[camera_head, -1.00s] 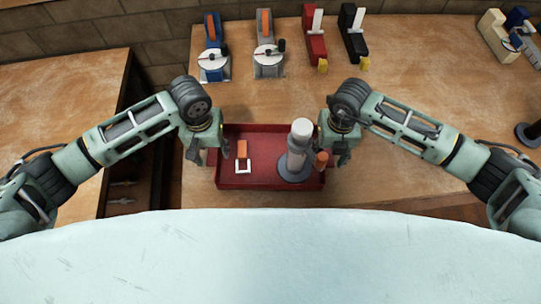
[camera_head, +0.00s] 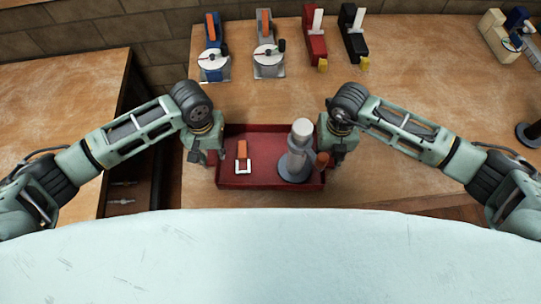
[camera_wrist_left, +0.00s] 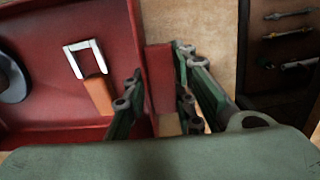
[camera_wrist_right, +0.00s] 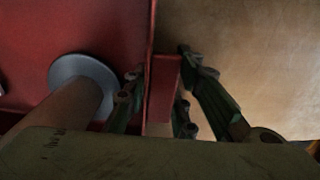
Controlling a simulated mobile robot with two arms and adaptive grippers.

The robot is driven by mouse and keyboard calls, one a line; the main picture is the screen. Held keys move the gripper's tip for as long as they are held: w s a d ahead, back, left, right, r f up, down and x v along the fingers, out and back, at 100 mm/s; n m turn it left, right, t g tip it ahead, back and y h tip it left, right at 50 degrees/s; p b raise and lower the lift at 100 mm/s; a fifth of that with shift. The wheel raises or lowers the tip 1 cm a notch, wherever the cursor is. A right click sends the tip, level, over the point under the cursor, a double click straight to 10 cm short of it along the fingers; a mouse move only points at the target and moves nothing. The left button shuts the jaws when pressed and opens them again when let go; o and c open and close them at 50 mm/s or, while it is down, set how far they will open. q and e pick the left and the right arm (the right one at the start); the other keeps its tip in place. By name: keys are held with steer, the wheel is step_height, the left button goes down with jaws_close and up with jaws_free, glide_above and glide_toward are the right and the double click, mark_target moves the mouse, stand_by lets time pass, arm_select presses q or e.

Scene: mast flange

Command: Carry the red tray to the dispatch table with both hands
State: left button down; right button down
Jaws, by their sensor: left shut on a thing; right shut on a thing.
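The red tray (camera_head: 268,183) sits at the near edge of the wooden table, in the middle of the head view. It holds an orange piece with a white U-shaped end (camera_head: 243,158) on the left. My left gripper (camera_head: 208,160) is shut on the tray's left handle (camera_wrist_left: 160,80). My right gripper (camera_head: 340,156) is shut on the tray's right handle (camera_wrist_right: 163,90). Both wrist views show a handle between the fingers.
Two clamp-like devices, blue (camera_head: 213,50) and grey (camera_head: 267,50), and red (camera_head: 314,45) and black (camera_head: 354,40) tools stand along the back. A second wooden table (camera_head: 60,95) is at left, across a dark gap with shelves (camera_head: 125,190). Table surface behind the tray is clear.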

arm_select(q)
steer(key=shift+w+r, duration=0.1)
steer(key=shift+r, duration=0.1)
arm_select(e)
steer(key=shift+w+r, duration=0.1)
steer(key=shift+r, duration=0.1)
